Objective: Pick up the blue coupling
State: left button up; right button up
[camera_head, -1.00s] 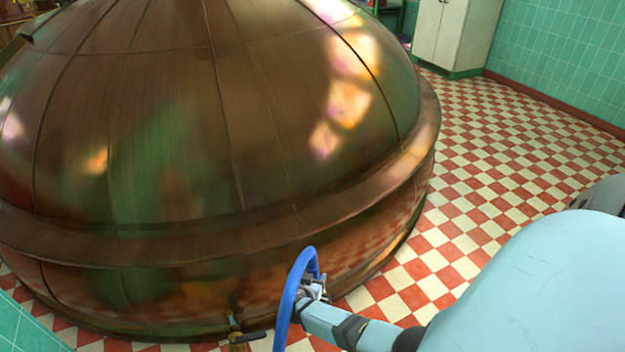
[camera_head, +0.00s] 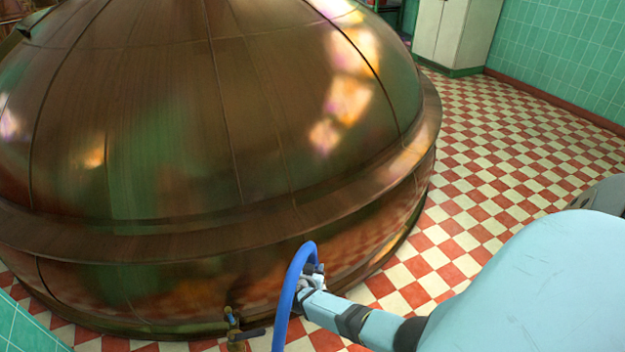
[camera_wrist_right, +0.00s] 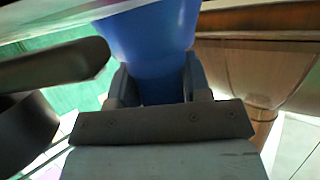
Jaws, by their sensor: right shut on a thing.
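A blue hose (camera_head: 289,290) arches up at the bottom middle of the head view, in front of the copper kettle (camera_head: 230,150). My right gripper (camera_head: 314,278) is at the upper end of this arch, close to the kettle's lower wall. In the right wrist view a wide blue part (camera_wrist_right: 152,45), seemingly the blue coupling, fills the gap between the fingers of my right gripper (camera_wrist_right: 155,85). The gripper is shut on it. The coupling's far end is cut off by the top edge. My left gripper does not show.
A brass tap (camera_head: 233,325) with a dark lever sticks out at the kettle's foot, left of the hose. The checkered floor (camera_head: 510,150) is clear to the right. A pale cabinet (camera_head: 440,35) stands at the back against the green tiled wall.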

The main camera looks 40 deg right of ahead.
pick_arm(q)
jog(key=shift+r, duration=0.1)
pick_arm(e)
jog(key=shift+r, duration=0.15)
pick_arm(q)
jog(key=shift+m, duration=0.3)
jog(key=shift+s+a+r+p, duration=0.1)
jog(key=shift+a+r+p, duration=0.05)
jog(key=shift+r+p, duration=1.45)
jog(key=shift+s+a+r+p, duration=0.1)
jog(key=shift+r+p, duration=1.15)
jog(key=shift+p, duration=0.65)
pick_arm(e)
notch_tip(320, 180, up, 20)
